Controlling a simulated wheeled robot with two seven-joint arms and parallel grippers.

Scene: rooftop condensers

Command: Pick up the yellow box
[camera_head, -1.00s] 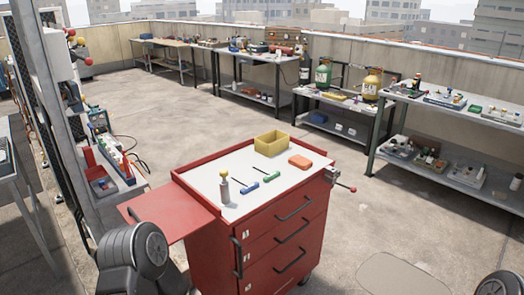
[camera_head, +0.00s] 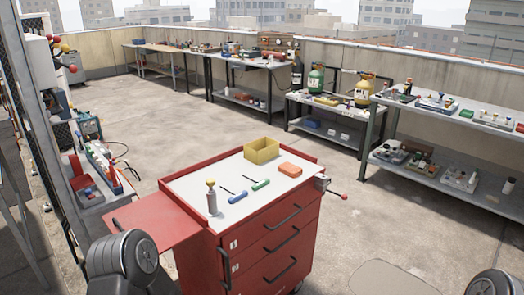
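The yellow box (camera_head: 261,150) is a small open-topped box. It stands upright at the back of the white top (camera_head: 217,177) of a red tool cart, just left of an orange block. Nothing is holding it. My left arm shows only as a dark joint at the bottom left, and my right arm only as a dark edge at the bottom right. Neither gripper is in the picture.
On the red cart (camera_head: 262,240) lie an orange block (camera_head: 290,169), a green-handled tool (camera_head: 260,184), a blue-handled tool (camera_head: 237,197) and an upright yellow-capped bottle (camera_head: 212,199). A red side shelf (camera_head: 150,222) sticks out left. Floor (camera_head: 400,235) is clear right of the cart.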

